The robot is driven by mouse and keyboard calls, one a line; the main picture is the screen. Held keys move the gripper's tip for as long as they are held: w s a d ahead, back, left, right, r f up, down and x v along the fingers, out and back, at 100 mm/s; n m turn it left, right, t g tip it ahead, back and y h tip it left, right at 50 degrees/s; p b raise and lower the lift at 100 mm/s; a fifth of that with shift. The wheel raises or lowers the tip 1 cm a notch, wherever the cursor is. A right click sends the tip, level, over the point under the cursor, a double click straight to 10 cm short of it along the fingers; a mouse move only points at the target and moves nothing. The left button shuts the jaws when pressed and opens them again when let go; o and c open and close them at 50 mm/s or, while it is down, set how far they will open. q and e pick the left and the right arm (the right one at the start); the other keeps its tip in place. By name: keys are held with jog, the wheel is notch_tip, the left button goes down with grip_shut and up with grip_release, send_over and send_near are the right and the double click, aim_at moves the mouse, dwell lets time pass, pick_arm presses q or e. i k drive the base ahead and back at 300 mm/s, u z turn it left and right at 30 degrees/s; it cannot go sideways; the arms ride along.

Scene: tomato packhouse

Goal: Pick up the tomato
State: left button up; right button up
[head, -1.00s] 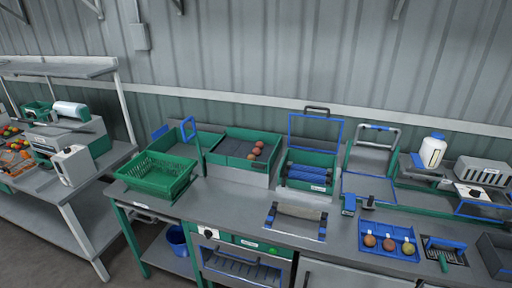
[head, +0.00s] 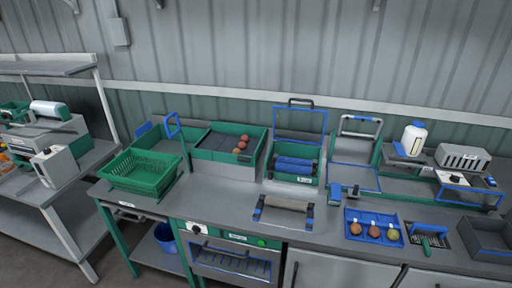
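Several tomatoes are in view. A blue tray (head: 349,212) at the right front holds three in a row: an orange-brown tomato (head: 355,228), a red tomato (head: 374,231) and a yellow-green tomato (head: 393,234). Neither of my grippers shows in the head view.
A green crate (head: 140,172) stands at the bench's left. A roller unit (head: 294,168) and a white bottle (head: 413,139) stand behind. A blue bucket (head: 165,237) is below.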

aim_at(245, 138)
jog(key=u, duration=0.5)
jog(key=i, duration=1.35)
jog(key=u, duration=0.35)
